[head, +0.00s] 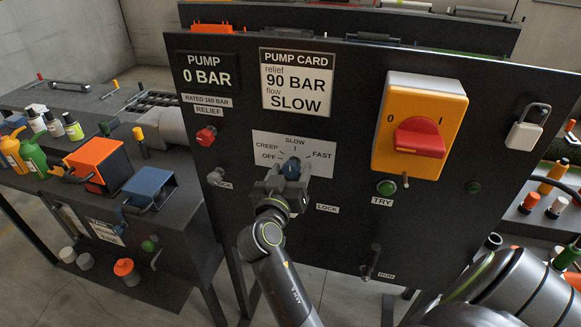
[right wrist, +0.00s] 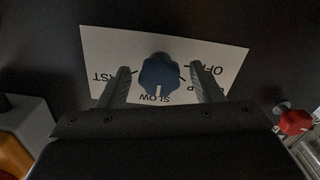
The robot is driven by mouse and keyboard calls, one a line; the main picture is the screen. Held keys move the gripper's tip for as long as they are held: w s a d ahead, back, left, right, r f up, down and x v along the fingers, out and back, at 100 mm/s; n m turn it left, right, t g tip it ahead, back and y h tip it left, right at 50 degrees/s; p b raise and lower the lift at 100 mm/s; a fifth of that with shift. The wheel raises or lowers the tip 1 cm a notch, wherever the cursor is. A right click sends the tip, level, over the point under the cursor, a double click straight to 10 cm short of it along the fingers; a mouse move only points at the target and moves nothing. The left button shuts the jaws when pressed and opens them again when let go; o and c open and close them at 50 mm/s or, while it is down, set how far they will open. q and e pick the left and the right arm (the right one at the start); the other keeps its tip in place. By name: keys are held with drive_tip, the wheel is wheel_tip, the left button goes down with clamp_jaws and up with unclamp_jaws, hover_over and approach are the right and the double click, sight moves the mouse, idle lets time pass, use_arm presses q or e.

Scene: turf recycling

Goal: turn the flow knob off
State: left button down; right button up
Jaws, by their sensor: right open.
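The blue flow knob (head: 292,168) sits on a white dial plate (head: 265,143) marked OFF, CREEP, SLOW and FAST on the dark panel. In the right wrist view the plate appears upside down and the knob's (right wrist: 160,75) white mark points at SLOW. My right gripper (head: 285,178) is at the knob from below in the head view. In the right wrist view its two fingers stand open, one on each side of the knob, with a gap visible on both sides. My left gripper is not in view.
A yellow box with a red switch (head: 419,137) is right of the dial. A red relief knob (head: 206,134) is to the left. A green button (head: 386,187), small pin and padlock (head: 528,127) also stick out. The pump display (head: 207,70) reads 0 BAR.

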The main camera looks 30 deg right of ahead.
drive_tip(key=shift+s+a, duration=0.1)
drive_tip(key=shift+c, duration=1.1)
drive_tip(key=c, duration=0.8)
drive_tip(key=shift+o, duration=0.2)
